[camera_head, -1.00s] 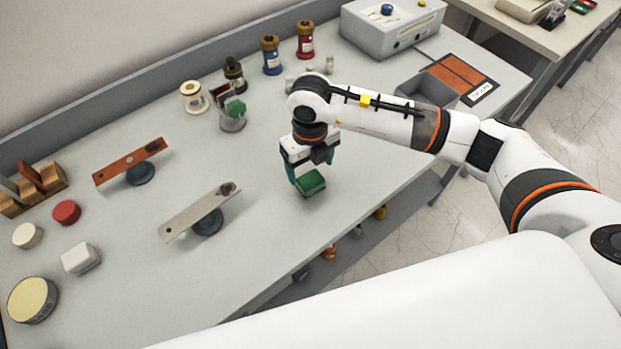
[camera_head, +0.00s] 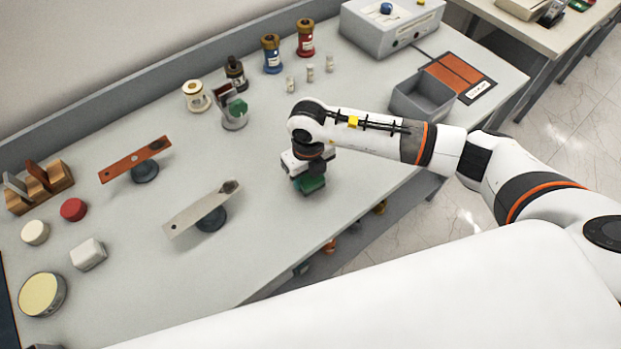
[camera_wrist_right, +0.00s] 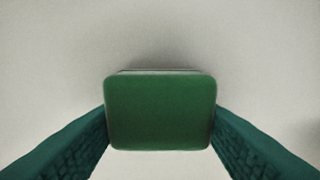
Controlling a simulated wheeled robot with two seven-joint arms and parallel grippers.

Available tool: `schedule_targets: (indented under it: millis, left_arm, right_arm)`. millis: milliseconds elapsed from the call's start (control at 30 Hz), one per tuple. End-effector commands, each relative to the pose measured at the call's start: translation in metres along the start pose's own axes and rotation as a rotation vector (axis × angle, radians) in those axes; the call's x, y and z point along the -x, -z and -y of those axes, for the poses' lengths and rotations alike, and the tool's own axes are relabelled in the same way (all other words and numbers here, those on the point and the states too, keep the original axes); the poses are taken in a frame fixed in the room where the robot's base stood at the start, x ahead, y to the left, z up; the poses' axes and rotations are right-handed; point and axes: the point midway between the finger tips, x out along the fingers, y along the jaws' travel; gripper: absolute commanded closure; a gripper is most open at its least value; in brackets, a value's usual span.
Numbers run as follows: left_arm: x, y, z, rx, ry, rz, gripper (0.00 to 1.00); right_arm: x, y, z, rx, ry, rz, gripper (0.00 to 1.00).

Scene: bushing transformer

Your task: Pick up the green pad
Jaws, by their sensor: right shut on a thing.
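The green pad (camera_head: 311,185) is a small rounded block near the front edge of the grey workbench. In the right wrist view the pad (camera_wrist_right: 160,112) lies between two dark green fingers, which touch its left and right sides. My right gripper (camera_head: 306,180) points down from above and is shut on the pad. I cannot tell whether the pad still touches the bench. My left gripper is not in view.
Two flat bars on round stands, one orange (camera_head: 135,160) and one grey (camera_head: 202,210), stand to the left. A grey open bin (camera_head: 422,98) is at the right. Several bottles, including a blue one (camera_head: 271,54), stand at the back. The bench around the gripper is clear.

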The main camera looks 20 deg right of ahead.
Motion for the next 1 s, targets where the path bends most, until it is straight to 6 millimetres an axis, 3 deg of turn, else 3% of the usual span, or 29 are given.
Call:
schedule_targets:
  millis: [267,700,1000]
  left_arm:
    - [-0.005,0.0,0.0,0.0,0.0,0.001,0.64]
    - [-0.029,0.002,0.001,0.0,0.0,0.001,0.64]
    - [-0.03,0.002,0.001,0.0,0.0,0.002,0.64]
  right_arm:
    - [0.01,0.001,0.0,0.0,0.002,-0.004,0.7]
    - [0.088,0.001,0.0,0.001,0.0,-0.002,0.7]
    - [0.101,0.0,0.0,0.0,0.0,0.001,0.7]
